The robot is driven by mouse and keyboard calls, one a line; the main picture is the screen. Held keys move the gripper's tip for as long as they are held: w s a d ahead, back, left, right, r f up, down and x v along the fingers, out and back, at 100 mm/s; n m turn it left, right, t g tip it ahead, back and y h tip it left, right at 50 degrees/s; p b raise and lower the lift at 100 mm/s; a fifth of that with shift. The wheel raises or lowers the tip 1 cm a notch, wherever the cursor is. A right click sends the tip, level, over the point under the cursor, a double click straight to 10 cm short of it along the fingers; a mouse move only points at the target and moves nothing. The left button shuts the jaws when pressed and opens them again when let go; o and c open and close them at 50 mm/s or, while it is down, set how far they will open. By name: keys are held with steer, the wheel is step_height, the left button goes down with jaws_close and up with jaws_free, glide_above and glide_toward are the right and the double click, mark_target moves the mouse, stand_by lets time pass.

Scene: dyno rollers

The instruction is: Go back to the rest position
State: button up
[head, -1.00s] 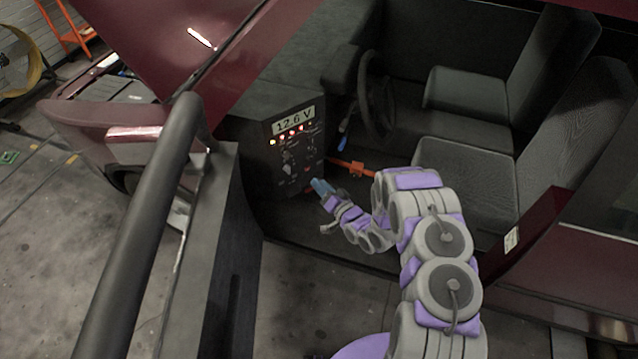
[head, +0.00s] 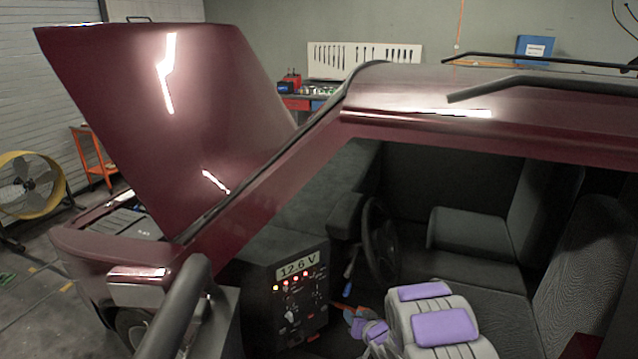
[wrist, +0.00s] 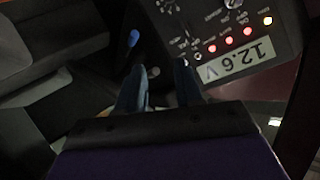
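My gripper (wrist: 162,88) shows in the wrist view with its two blue-grey fingers apart and nothing visible between them. A black control panel (wrist: 225,25), turned over in this view, lies just beyond the fingertips. In the head view my arm enters at the bottom right, inside the open door of the dark red car (head: 400,128). The small blue gripper end (head: 357,322) is near the lower right of the panel (head: 300,306). Its fingers are too small to make out there. The panel display reads 12.6 V, with several lit lamps below it.
A blue-tipped lever (head: 348,289) stands near the steering wheel (head: 380,242) and also shows in the wrist view (wrist: 133,38). Dark seats (head: 470,235) are to the right. A black bar (head: 180,310) stands at front left. The bonnet (head: 165,105) is raised; a yellow fan (head: 30,185) stands left.

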steer(key=s+d+r+m+g+h, duration=0.1)
steer(key=s+d+r+g+h, duration=0.2)
steer(key=s+d+r, duration=0.35)
steer(key=s+d+r+g+h, duration=0.3)
steer(key=s+d+r+h, duration=0.1)
steer(key=s+r, duration=0.5)
steer(key=s+a+r+g, duration=0.2)
steer(key=s+r, duration=0.1)
steer(key=s, duration=0.9)
steer(key=s+a+r+g+y+b, duration=0.1)
steer(key=s+a+r+g, duration=0.2)
steer(key=s, duration=1)
steer(key=s+a+r+n+g+y, duration=0.1)
steer(key=s+a+r+g, duration=0.1)
steer(key=s, duration=1)
steer(key=shift+s+a+r+g+b, duration=0.2)
steer(key=shift+a+r+g+b, duration=0.2)
steer(key=shift+r, duration=0.4)
